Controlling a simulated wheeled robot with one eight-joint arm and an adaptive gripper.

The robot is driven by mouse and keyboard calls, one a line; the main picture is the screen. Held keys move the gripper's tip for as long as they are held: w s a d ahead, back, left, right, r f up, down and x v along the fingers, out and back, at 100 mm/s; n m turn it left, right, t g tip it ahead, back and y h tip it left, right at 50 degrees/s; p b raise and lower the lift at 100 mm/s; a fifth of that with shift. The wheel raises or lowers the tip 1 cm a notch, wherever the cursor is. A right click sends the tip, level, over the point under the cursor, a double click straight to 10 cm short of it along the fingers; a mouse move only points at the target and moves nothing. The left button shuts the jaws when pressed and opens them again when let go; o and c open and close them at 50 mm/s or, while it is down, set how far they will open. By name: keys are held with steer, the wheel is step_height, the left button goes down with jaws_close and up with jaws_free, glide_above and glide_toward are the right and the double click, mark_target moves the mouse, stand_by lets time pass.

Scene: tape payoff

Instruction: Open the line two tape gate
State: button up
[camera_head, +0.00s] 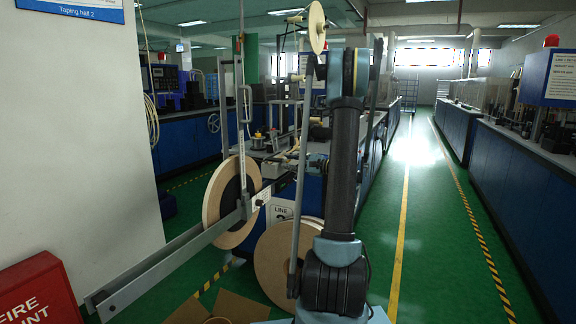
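A long grey metal bar (165,262) runs from the lower left up toward the centre, passing in front of a large pale tape reel (222,205). It looks like the gate, but I cannot be sure. A white sign reading "LINE" (281,211) with a partly hidden number is just right of its far end. A tall upright handle (247,104) stands above the reel. My arm fills the centre and bends down behind itself.
A second large reel (278,262) leans low behind my arm, with cardboard (238,305) on the floor. A white wall (75,150) and red fire point box (38,290) are at left. Blue benches (510,170) line the right. The green aisle (425,220) is clear.

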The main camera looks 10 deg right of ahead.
steer(key=shift+w+a, duration=0.25)
steer(key=shift+a, duration=0.1)
